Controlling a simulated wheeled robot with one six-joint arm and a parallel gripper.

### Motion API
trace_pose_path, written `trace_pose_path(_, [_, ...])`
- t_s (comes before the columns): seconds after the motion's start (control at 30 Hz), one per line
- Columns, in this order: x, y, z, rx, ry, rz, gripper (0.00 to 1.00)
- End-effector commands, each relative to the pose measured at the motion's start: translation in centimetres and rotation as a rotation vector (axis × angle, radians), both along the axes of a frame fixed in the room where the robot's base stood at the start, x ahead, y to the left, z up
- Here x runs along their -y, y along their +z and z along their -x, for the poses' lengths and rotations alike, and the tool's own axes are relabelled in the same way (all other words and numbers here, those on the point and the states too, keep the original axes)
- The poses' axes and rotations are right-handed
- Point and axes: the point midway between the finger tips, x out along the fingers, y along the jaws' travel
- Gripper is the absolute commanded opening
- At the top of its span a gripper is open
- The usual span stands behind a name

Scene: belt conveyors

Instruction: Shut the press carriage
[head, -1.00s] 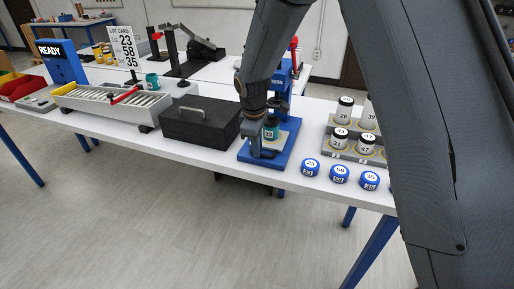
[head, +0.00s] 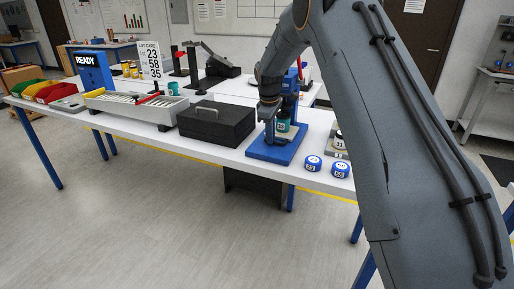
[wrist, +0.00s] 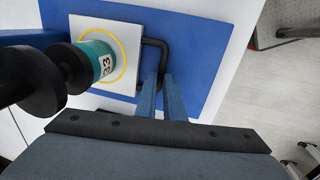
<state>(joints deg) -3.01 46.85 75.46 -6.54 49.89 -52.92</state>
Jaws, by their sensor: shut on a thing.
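The blue press (head: 290,90) stands on the white table, with its flat blue base (head: 262,153) at the front edge. The wrist view shows its white carriage plate (wrist: 128,40) with a yellow ring. A teal jar (wrist: 98,58) with a dark cap and a number label sits inside the ring; it also shows in the head view (head: 283,126). The black press ram (wrist: 62,70) overlaps the cap in the wrist view; I cannot tell their gap. My gripper (wrist: 163,82) is shut on the carriage's black loop handle (wrist: 153,42). In the head view my gripper (head: 268,142) hides the handle.
A black case (head: 217,123) stands close to the left of the press.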

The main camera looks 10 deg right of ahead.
Motion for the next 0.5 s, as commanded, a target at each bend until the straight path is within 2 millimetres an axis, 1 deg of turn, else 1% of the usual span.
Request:
trace_pose_path(0.03, [0.61,0.02,-0.45,0.006,-0.005,0.003,0.00])
trace_pose_path(0.07, [0.65,0.08,-0.50,0.006,-0.005,0.003,0.00])
trace_pose_path(0.33, [0.35,0.25,-0.57,0.009,0.003,0.008,0.00])
trace_pose_path(0.37, [0.35,0.27,-0.58,0.009,0.004,0.008,0.12])
trace_pose_path(0.4, [0.30,0.27,-0.58,0.009,0.005,0.008,0.18])
trace_pose_path(0.47, [0.17,0.26,-0.55,0.008,0.006,0.008,0.27])
trace_pose_path(0.5, [0.08,0.23,-0.51,0.007,0.007,0.008,0.27])
